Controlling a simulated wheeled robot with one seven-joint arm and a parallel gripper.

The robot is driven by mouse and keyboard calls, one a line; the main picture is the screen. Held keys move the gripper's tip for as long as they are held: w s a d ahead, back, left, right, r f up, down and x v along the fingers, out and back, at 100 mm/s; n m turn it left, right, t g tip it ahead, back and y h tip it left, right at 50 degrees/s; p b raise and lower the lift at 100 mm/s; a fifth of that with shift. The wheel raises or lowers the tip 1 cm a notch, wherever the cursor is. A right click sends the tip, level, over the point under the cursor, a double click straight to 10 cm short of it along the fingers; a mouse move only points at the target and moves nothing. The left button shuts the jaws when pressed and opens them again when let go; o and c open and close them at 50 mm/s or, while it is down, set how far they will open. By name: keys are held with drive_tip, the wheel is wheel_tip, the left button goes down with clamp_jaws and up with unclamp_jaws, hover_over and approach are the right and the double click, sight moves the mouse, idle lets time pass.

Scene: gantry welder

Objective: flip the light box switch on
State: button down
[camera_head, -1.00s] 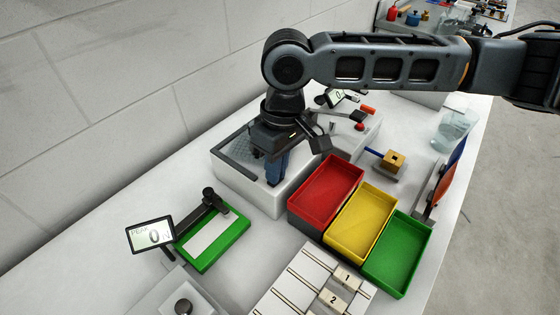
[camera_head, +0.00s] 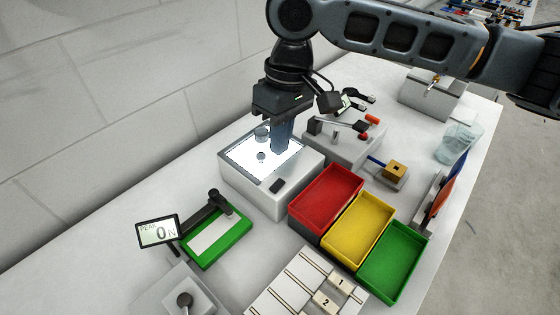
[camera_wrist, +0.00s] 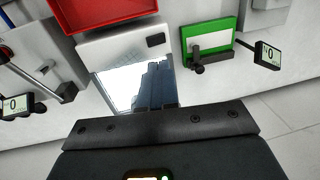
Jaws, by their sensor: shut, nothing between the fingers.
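The light box (camera_head: 232,187) is a white box on the bench, and its top panel (camera_head: 247,163) glows bright white. Its dark switch (camera_head: 277,186) is on the front right part of the top; it also shows in the wrist view (camera_wrist: 155,40). My gripper (camera_head: 283,150) is shut and empty, pointing down above the far right part of the panel, apart from the switch. In the wrist view its blue-grey fingers (camera_wrist: 155,88) stand over the lit panel (camera_wrist: 125,85).
Red (camera_head: 325,193), yellow (camera_head: 357,223) and green (camera_head: 394,262) bins stand right of the light box. A green-based fixture with a display (camera_head: 157,231) is in front left. A lever device (camera_head: 345,140) stands behind. The wall runs along the left.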

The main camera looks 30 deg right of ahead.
drive_tip(key=shift+d+r, duration=0.2)
drive_tip(key=shift+r, duration=1.05)
drive_tip(key=shift+d+r, duration=0.2)
drive_tip(key=shift+r, duration=1)
drive_tip(key=shift+w, duration=0.1)
drive_tip(key=a+r+m+t+y, duration=0.35)
drive_tip(key=a+t+y, duration=0.75)
drive_tip(key=a, duration=1.3)
drive_tip(key=s+d+f+m+t+h, duration=0.6)
drive_tip(key=s+d+f+h, duration=0.4)
drive_tip(key=s+d+f, duration=0.5)
drive_tip(key=s+d+n+g+h, duration=0.1)
drive_tip(key=s+d+n, duration=0.2)
drive_tip(key=s, duration=0.7)
drive_tip(key=s+d+r+n+h, duration=0.1)
drive_tip(key=s+d+n, duration=0.2)
drive_tip(key=s+d, duration=0.3)
drive_tip(key=s, duration=0.5)
drive_tip(key=shift+d+r+g+h, duration=0.25)
drive_tip(key=shift+r+g+h, duration=0.05)
drive_tip(key=shift+g, duration=0.1)
